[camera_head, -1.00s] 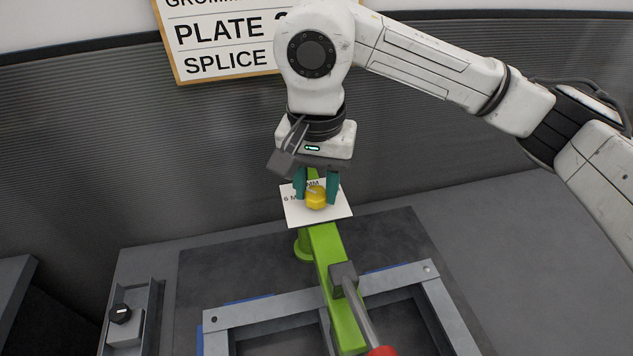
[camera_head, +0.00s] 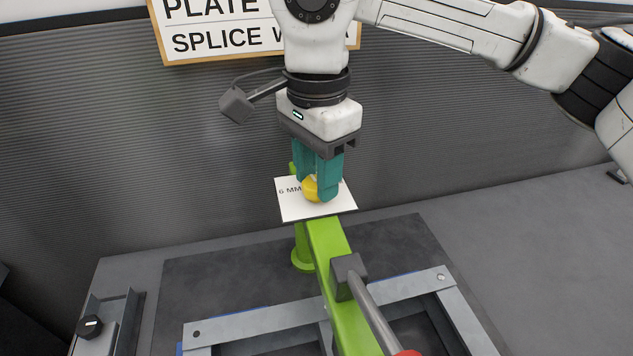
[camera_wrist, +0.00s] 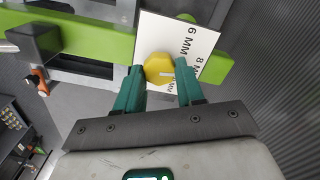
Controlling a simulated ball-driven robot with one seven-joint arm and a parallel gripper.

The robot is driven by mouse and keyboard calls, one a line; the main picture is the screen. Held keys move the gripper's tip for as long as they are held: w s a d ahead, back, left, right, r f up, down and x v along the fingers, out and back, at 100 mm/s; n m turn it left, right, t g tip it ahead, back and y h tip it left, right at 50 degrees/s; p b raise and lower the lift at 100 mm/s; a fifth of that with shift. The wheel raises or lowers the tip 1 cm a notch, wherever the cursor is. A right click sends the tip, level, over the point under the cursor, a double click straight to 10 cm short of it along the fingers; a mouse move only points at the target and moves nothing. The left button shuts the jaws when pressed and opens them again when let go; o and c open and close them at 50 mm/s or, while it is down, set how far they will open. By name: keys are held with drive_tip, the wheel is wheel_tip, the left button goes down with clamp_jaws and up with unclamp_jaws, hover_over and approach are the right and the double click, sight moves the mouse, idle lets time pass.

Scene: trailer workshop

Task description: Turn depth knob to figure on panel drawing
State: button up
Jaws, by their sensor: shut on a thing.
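The yellow depth knob (camera_head: 311,188) sits on a white dial card (camera_head: 337,205) on top of a green post. My gripper (camera_head: 317,178) points down with its teal fingers on either side of the knob, shut on it. In the wrist view the knob (camera_wrist: 159,68) is between my fingertips (camera_wrist: 160,77), with a short white mark on its face. The card (camera_wrist: 172,35) reads "6 MM" and "8 MM" there; a third label is partly hidden by the knob and a finger. The exact label the mark faces cannot be told. No panel drawing can be made out.
A green arm (camera_head: 329,250) runs from the post over a grey metal frame (camera_head: 260,323). A grey block and rod (camera_head: 368,305) with a red end lie along it. A black knob (camera_head: 89,327) is at lower left. A lettered sign (camera_head: 232,42) hangs behind.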

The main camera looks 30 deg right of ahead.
drive_tip(key=shift+m+b, duration=0.45)
drive_tip(key=shift+m, duration=0.45)
drive_tip(key=o, duration=1)
drive_tip(key=shift+o, duration=0.2)
drive_tip(key=shift+r, duration=0.1)
wheel_tip(320, 180, up, 11)
drive_tip(key=shift+f, duration=0.25)
